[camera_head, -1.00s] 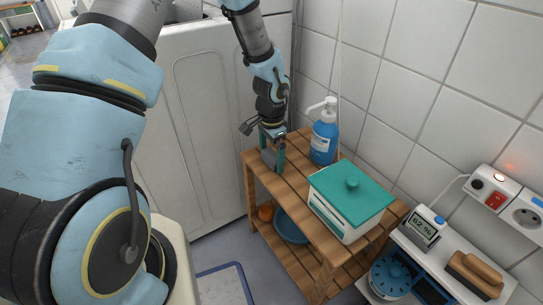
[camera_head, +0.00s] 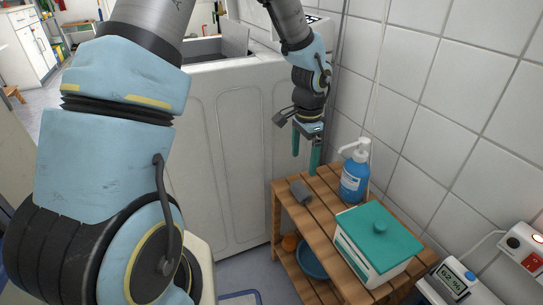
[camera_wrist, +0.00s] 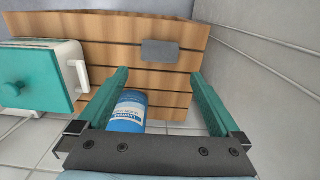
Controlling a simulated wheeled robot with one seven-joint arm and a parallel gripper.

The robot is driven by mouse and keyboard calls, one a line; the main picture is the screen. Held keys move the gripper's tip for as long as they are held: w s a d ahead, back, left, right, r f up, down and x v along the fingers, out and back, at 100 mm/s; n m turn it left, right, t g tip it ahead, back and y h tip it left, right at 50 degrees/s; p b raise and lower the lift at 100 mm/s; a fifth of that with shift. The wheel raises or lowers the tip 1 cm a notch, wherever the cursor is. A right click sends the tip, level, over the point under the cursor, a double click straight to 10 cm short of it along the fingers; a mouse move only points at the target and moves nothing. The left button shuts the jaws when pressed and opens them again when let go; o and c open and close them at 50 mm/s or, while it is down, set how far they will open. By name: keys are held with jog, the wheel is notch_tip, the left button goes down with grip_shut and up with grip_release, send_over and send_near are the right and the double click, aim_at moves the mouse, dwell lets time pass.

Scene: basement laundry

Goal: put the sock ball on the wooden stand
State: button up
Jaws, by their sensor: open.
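A small grey rolled bundle, which looks like the sock ball (camera_head: 300,192), lies on the top of the wooden stand (camera_head: 318,218), near its left end. In the wrist view the sock ball (camera_wrist: 160,50) shows as a grey block on the slats of the wooden stand (camera_wrist: 105,28). My gripper (camera_head: 305,160) is open and empty above the stand, with its teal fingers pointing down. In the wrist view the sock ball sits beyond the gap between the fingertips (camera_wrist: 160,74), apart from them.
A blue pump bottle (camera_head: 354,175) stands at the stand's wall side, close to my gripper. A white box with a teal lid (camera_head: 378,234) takes the stand's near part. A blue bowl (camera_head: 311,264) and an orange item (camera_head: 289,243) are on the lower shelf. A white appliance (camera_head: 235,150) stands behind.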

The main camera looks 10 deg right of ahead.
jog(key=w+a+r+n, duration=0.1)
jog(key=a+r+n, duration=0.2)
jog(key=a, duration=0.4)
jog(key=w+a+r+n, duration=0.1)
jog(key=a+r+n, duration=0.2)
jog(key=a, duration=0.4)
jog(key=s+a+r+n, duration=0.1)
jog(key=s+a+n, duration=0.1)
jog(key=a, duration=0.3)
jog(key=s+a+r+n+t, duration=0.1)
jog(key=a+r+n, duration=0.1)
jog(key=a, duration=0.3)
jog(key=s+a+r+n, duration=0.1)
jog(key=s+a+n, duration=0.1)
jog(key=a+n, duration=0.2)
jog(key=shift+s+a+r+n+t, duration=0.3)
jog(key=shift+s+a+r, duration=0.05)
jog(key=shift+a, duration=0.45)
